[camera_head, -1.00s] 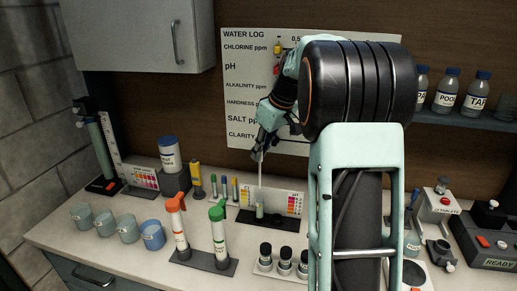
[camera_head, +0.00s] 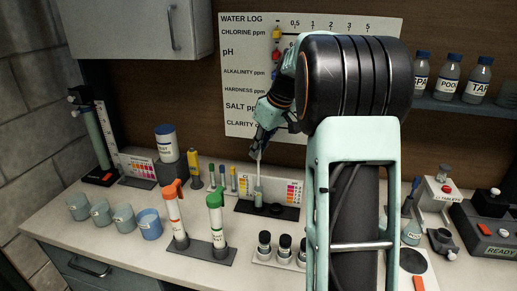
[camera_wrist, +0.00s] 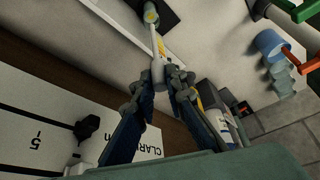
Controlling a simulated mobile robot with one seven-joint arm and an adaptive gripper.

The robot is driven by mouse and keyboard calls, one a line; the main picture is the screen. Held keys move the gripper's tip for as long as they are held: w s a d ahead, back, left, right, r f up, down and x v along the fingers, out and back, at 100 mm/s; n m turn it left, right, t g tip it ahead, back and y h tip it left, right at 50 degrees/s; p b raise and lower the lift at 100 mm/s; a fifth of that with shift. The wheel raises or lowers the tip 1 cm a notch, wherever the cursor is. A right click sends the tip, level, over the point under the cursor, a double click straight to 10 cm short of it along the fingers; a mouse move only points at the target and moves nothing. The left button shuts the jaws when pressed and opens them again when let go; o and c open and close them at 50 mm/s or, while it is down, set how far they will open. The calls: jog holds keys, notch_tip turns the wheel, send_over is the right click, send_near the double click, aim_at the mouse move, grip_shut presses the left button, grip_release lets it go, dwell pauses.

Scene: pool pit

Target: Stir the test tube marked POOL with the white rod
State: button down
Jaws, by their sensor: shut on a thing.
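My gripper (camera_head: 259,150) is shut on the white rod (camera_head: 258,170), which points down over the colour-chart stand at the back of the counter. The rod also shows between the fingers in the wrist view (camera_wrist: 158,45). Its lower end meets the mouth of a pale green test tube (camera_head: 258,195), which stands upright in a dark holder (camera_head: 280,211). The tube shows end-on in the wrist view (camera_wrist: 151,15). The rod's tip appears to be at or just inside the mouth; its depth is not clear. No marking on the tube is legible.
A rack with an orange-capped (camera_head: 174,215) and a green-capped tube (camera_head: 216,225) stands in front left. Several dark-capped vials (camera_head: 284,247) stand in front. Cups (camera_head: 150,224) line the left. A colour chart (camera_head: 285,190) stands behind the holder.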

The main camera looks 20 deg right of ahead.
jog(key=shift+f+b, duration=0.45)
jog(key=shift+f, duration=0.45)
jog(key=shift+f+b, duration=2.3)
jog(key=shift+f, duration=0.5)
jog(key=shift+s+d, duration=0.1)
jog(key=shift+s, duration=0.05)
